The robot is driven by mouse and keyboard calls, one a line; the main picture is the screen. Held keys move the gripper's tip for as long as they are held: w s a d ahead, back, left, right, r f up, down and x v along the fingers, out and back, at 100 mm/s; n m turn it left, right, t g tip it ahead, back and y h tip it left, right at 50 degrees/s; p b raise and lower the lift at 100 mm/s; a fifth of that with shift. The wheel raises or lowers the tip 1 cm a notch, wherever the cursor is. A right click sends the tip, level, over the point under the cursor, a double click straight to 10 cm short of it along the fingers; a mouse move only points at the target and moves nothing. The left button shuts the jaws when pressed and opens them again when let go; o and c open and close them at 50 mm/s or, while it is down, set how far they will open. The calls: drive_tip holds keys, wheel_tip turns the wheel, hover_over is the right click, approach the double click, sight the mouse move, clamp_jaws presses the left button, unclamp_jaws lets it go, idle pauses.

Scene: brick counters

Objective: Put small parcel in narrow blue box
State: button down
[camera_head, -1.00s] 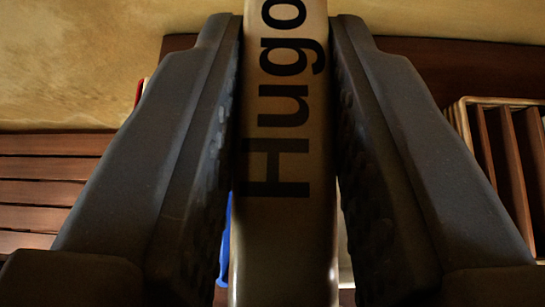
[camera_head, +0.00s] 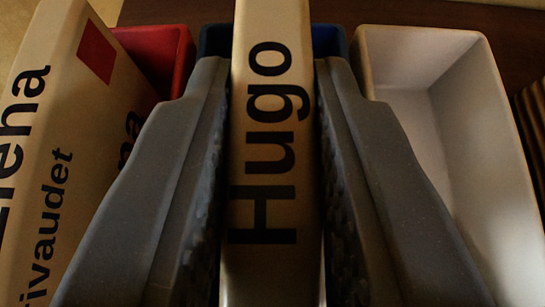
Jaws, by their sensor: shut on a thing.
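The small parcel (camera_head: 270,150) is a tan box marked "Hugo" in black letters. My gripper (camera_head: 272,90) is shut on it, one finger on each side, and it stands on edge between them. The narrow blue box (camera_head: 330,40) is straight behind and below the parcel. Only parts of its dark blue rim show on either side of the parcel. Its inside and most of its walls are hidden by the parcel and my fingers. I cannot tell whether the parcel touches the blue box.
A red box (camera_head: 172,45) stands left of the blue one, with a large parcel (camera_head: 60,150) marked with a name and a red square at it. A white box (camera_head: 490,150), which looks empty, stands to the right. A slatted brown thing (camera_head: 533,125) is at the right edge.

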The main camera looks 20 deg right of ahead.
drive_tip(key=shift+f, duration=0.9)
drive_tip(key=shift+r, duration=0.1)
drive_tip(key=c, duration=1.3)
unclamp_jaws()
drive_tip(key=p+v, duration=0.2)
drive_tip(key=v, duration=1)
